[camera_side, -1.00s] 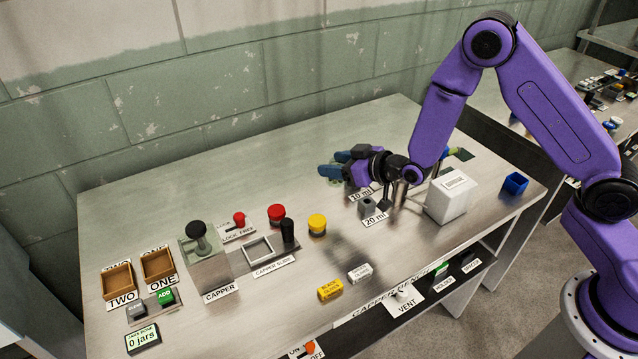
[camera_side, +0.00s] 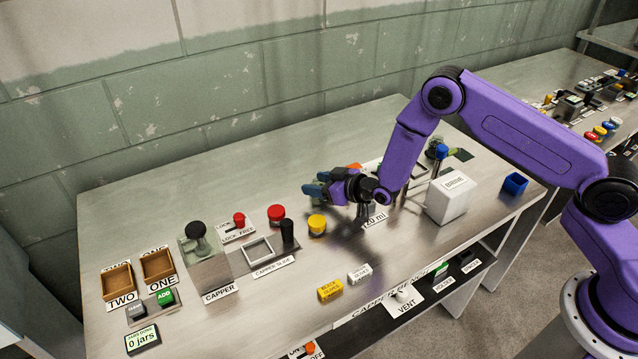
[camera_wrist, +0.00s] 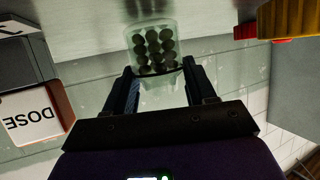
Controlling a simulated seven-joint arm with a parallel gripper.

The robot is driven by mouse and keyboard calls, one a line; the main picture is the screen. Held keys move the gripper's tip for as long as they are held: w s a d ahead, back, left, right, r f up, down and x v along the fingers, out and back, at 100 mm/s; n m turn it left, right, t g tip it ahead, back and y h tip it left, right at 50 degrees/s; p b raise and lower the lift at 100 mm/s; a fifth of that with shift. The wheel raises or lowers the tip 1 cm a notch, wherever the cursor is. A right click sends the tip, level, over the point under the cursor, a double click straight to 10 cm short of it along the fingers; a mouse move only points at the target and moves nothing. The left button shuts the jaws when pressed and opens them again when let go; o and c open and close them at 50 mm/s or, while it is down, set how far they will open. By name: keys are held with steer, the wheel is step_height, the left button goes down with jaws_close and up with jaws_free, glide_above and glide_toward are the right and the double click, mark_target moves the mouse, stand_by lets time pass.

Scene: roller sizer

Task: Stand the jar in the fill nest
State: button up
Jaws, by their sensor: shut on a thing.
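My gripper (camera_side: 316,190) is above the middle of the bench, pointing left in the side view. In the wrist view my gripper (camera_wrist: 165,84) is shut on a clear jar (camera_wrist: 152,50) with several dark green round pieces in it. The jar sits between the two fingers. In the side view the fingers and wrist largely cover the jar. I cannot tell in the side view which part is the fill nest; the arm hides some of the bench around the 20 ml label (camera_side: 375,220).
A white BRINE box (camera_side: 447,200) and a blue cup (camera_side: 515,184) stand to the right. A yellow cap (camera_side: 317,224), a red cap (camera_side: 276,213) and the capper slide (camera_side: 258,249) lie to the left. A DOSE block (camera_wrist: 32,118) shows in the wrist view.

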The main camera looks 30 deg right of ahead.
steer(key=shift+f, duration=0.15)
steer(key=o, duration=1.1)
steer(key=shift+s+r, duration=0.15)
steer(key=shift+r, duration=0.05)
steer(key=v, duration=1.1)
steer(key=shift+s+d+r, duration=0.15)
steer(key=shift+s+r, duration=0.15)
